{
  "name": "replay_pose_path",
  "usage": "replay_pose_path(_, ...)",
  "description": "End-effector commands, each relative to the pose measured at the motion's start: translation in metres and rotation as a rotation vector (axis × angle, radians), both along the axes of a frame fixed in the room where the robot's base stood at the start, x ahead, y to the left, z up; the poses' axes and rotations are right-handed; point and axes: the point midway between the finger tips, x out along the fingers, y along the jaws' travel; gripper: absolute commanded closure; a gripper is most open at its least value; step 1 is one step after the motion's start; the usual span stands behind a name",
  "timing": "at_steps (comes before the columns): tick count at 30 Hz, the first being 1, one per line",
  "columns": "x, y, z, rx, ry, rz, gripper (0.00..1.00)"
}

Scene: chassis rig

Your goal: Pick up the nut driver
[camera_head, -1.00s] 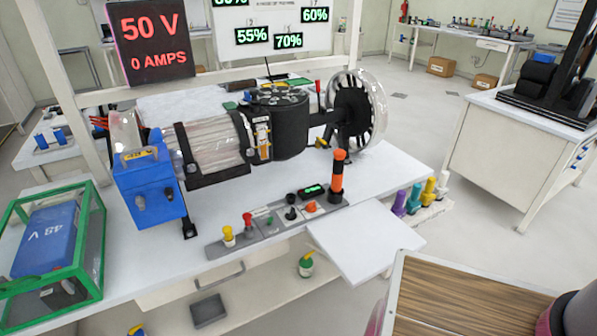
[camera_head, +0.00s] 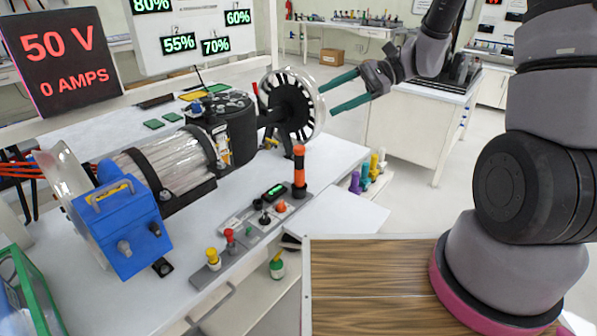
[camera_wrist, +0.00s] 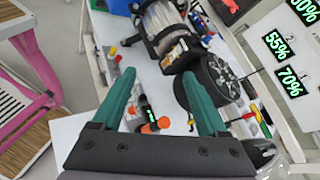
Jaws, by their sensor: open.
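No label marks the nut driver. An upright tool-like cylinder with an orange top and black lower part (camera_head: 299,172) stands at the right end of the control panel, and several coloured handles, among them a purple one (camera_head: 355,182), stand at the bench's right end. I cannot tell for certain which is the nut driver. My gripper (camera_head: 327,98) is open and empty, its teal fingers pointing left near the spoked wheel (camera_head: 296,108), apart from the cylinder. In the wrist view, the cylinder's orange top (camera_wrist: 163,122) shows between the fingers, low in the picture.
The motor assembly (camera_head: 165,160) and a blue box (camera_head: 122,228) fill the bench's left and middle. The control panel (camera_head: 245,240) has yellow, red and black knobs along the front. A white shelf (camera_head: 345,215) juts out at the right. A cabinet (camera_head: 410,135) stands behind.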

Motion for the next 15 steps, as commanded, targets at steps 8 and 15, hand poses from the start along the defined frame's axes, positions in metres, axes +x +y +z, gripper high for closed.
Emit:
replay_pose_path(8,0.059,0.023,-0.101,0.273,0.284,-0.262,0.24)
replay_pose_path(15,0.087,0.020,-0.190,0.406,0.430,-0.505,0.24)
